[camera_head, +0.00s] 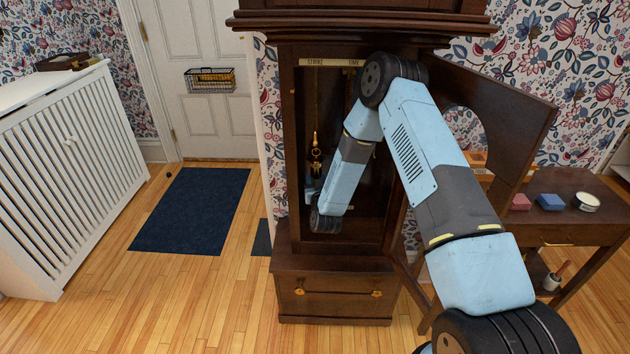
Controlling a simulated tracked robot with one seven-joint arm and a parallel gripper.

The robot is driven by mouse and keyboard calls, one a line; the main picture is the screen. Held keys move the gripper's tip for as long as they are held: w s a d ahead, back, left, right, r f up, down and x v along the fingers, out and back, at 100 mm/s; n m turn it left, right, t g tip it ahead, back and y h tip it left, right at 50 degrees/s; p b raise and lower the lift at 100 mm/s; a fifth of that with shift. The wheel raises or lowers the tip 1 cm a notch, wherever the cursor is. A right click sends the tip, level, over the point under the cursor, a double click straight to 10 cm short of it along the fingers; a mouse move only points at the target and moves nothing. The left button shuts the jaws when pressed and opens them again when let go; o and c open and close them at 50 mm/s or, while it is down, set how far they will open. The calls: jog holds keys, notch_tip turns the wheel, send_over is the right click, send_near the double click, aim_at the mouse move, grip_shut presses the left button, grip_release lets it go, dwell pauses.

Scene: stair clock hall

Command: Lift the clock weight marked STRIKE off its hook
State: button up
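The tall dark wooden clock case (285,180) stands open in the middle. A pale strip (333,62) along the top of its opening reads STRIKE on the left and TIME on the right. Below the STRIKE side hangs a dark and brass-coloured piece, which looks like the STRIKE weight (316,157), with a brass fitting above it. My arm reaches into the case and bends down, with its dark wrist low inside. A small pale-blue part of my gripper (312,190) shows just below the weight. Its fingers are too small and hidden to read, and contact is unclear. My arm covers the TIME side.
The clock's door (510,110) is swung open to the right, behind my arm. A side table (575,190) at right carries a pink block, a blue block and a round tin. A white slatted cover (75,180) stands left.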

grip_shut()
jog(key=shift+r, duration=0.85)
dwell(1.8)
jog(key=shift+s+a, duration=0.1)
jog(key=shift+s, duration=2.15)
jog(key=s, duration=1.4)
jog(key=shift+a, duration=0.2)
dwell(1.0)
